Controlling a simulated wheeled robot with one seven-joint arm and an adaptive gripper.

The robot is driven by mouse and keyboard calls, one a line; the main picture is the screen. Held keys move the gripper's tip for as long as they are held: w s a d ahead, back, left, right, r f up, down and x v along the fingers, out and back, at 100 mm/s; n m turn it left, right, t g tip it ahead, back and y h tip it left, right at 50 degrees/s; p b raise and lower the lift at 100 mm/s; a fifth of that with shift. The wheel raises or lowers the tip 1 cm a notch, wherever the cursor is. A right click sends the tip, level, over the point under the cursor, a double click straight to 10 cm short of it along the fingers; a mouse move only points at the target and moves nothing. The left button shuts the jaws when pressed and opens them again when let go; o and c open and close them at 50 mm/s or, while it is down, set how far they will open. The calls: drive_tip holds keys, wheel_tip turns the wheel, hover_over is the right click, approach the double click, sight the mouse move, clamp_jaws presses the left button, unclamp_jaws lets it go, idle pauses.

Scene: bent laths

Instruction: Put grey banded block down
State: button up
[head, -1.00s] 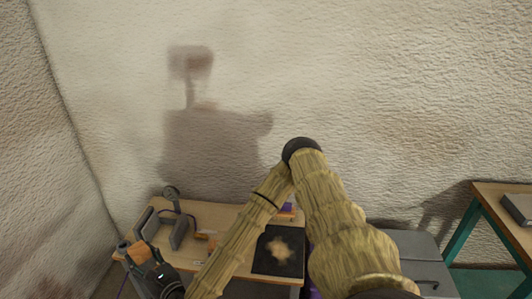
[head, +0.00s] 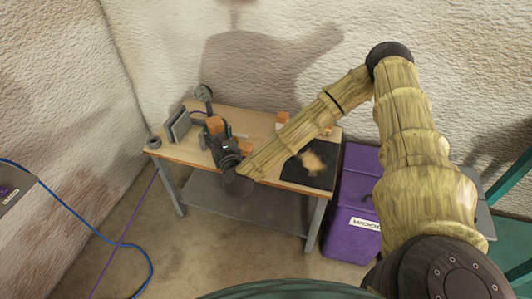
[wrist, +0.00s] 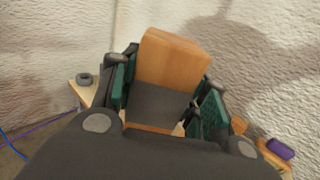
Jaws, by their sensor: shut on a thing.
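The grey banded block (wrist: 172,62) is wood-orange with a broad dark grey band across it. In the wrist view it stands between the green-padded fingers of my gripper (wrist: 165,100), which is shut on it. In the head view my gripper (head: 216,134) and the orange top of the block (head: 214,123) show over the left half of the wooden table (head: 188,152). My gripper hides the block's lower part, so I cannot tell whether it touches the table.
A round gauge (head: 204,93), a grey bracket (head: 179,126) and a grey ring (head: 154,142) are close by on the table's left. A black mat (head: 318,180) and small orange pieces lie to the right. A purple bin (head: 352,215) stands beside the table.

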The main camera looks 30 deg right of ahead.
drive_tip(key=w+d+f+m+g+h+b, duration=0.1)
drive_tip(key=w+d+f+m+h+b, duration=0.2)
drive_tip(key=d+b, duration=0.5)
drive_tip(key=w+d+f+m+g+h+b, duration=0.15)
drive_tip(key=w+d+f+b, duration=0.3)
drive_tip(key=b, duration=0.45)
drive_tip(key=d+f+m+g+h+b, duration=0.35)
drive_tip(key=d+h+b, duration=0.25)
drive_tip(key=d+b, duration=1.1)
drive_tip(key=shift+w+a+f+b, duration=0.2)
drive_tip(key=shift+f+b, duration=0.45)
drive_tip(key=shift+f, duration=0.9)
drive_tip(key=shift+w+a+f+b, duration=0.15)
drive_tip(key=shift+f+b, duration=0.5)
drive_tip(key=shift+f, duration=0.9)
drive_tip(key=shift+w+a+f+b, duration=0.15)
drive_tip(key=shift+f+b, duration=0.5)
drive_tip(key=shift+f, duration=0.9)
drive_tip(key=shift+s+f, duration=0.1)
drive_tip(key=shift+f, duration=0.1)
drive_tip(key=o, duration=1.1)
drive_tip(key=shift+r, duration=0.1)
drive_tip(key=shift+o, duration=0.2)
drive_tip(key=shift+r, duration=0.1)
drive_tip(key=shift+p+v, duration=0.85)
drive_tip(key=shift+v, duration=3)
